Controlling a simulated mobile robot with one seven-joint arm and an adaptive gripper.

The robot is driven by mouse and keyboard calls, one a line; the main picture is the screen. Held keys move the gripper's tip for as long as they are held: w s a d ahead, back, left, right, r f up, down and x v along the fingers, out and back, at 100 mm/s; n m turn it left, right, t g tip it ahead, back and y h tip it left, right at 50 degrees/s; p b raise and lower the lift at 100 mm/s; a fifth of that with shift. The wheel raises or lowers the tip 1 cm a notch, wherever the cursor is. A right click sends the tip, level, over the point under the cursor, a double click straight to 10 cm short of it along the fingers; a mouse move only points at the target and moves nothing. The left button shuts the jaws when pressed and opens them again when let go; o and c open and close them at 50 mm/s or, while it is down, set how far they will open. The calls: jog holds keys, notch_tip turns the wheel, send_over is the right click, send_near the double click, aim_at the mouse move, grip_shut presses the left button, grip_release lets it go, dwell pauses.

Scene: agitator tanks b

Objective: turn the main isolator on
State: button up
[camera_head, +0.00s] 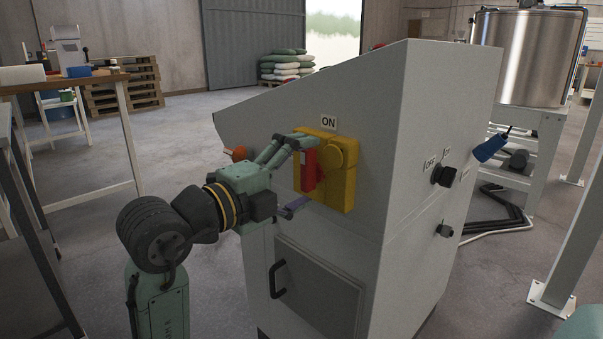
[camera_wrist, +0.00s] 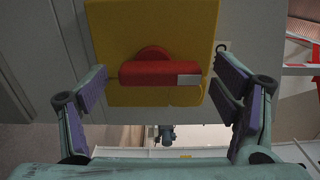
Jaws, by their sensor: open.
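My gripper (camera_head: 303,170) is open at the isolator. In the wrist view its fingers (camera_wrist: 160,82) are beyond the handle's two ends, with visible gaps.
An orange knob (camera_head: 239,153) is left of the isolator. A workbench (camera_head: 70,84) stands left; open floor lies between.

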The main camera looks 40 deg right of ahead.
jog(key=s+a, duration=0.1)
jog(key=a, duration=1.1)
